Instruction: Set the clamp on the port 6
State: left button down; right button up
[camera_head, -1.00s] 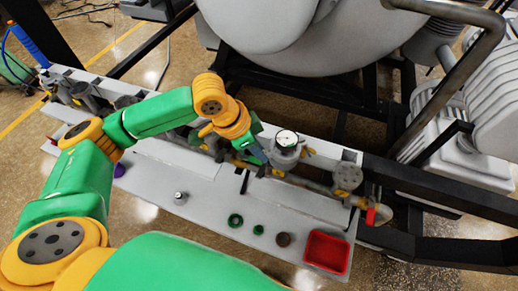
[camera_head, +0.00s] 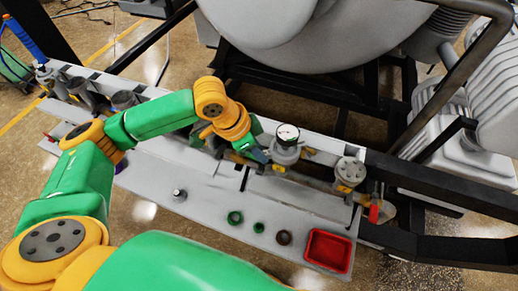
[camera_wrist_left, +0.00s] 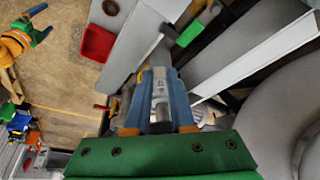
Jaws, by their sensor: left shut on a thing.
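My left gripper (camera_head: 262,155) reaches over the rail beside the round gauge, low against the pipework. In the left wrist view its two blue fingers (camera_wrist_left: 160,95) are shut on a grey metal piece, which looks like the clamp (camera_wrist_left: 160,92). In the head view the gripper and arm mostly hide this piece. Ports stand along the rail, including a gauge-topped one (camera_head: 287,137) just right of the gripper and one with a round flange (camera_head: 350,171) further right. I cannot read which is port 6.
A red tray (camera_head: 328,250), a brown ring (camera_head: 284,238), green rings (camera_head: 235,217) and a small metal part (camera_head: 179,195) lie on the grey shelf. The black furnace frame (camera_head: 440,190) and large vessel (camera_head: 290,30) bound the space behind and right.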

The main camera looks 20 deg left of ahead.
pick_arm(q)
jog(key=shift+f, duration=0.15)
jog(key=c, duration=0.7)
grip_release()
jog(key=v, duration=0.7)
